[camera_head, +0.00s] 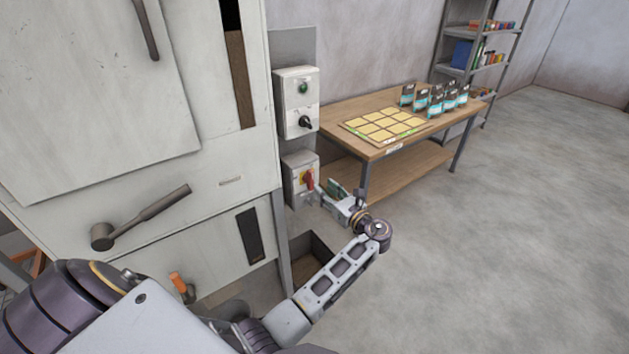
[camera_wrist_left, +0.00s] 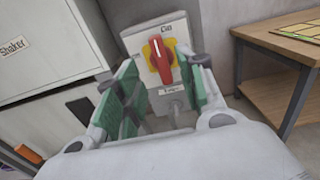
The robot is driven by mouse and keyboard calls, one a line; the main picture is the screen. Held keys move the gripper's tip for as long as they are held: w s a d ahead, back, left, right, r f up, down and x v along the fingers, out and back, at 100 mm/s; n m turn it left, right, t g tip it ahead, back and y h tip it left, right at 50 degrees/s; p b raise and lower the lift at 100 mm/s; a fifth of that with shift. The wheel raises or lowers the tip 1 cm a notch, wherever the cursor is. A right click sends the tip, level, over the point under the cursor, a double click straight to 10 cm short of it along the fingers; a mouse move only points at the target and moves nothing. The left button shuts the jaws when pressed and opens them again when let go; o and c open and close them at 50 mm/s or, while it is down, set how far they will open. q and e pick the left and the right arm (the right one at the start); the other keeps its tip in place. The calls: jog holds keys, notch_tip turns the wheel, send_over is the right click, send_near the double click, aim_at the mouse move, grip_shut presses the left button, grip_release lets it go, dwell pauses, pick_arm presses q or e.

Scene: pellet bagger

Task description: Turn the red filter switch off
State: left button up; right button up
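The red filter switch (camera_head: 309,181) is a red rotary handle on a yellow plate, on the lower grey box (camera_head: 292,176) beside the white cabinet. In the left wrist view the red handle (camera_wrist_left: 160,60) stands nearly upright, tilted slightly, on its yellow plate, with a small label above and one below. My left gripper (camera_head: 318,192) is just in front of the box. In the left wrist view its green-padded fingers (camera_wrist_left: 160,85) are spread open, with the handle beyond and between them. I cannot tell if they touch it. My right gripper does not show.
Above is another box (camera_head: 297,103) with a green button and a black knob. A wooden table (camera_head: 372,148) with a yellow-squared sheet and several bags stands to the right. The cabinet (camera_head: 160,200) with a long lever (camera_head: 150,212) fills the left. Floor at right is clear.

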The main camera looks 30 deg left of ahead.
aim_at(312, 179)
pick_arm(q)
jog(key=shift+p+x, duration=0.4)
jog(key=shift+x, duration=3)
grip_shut()
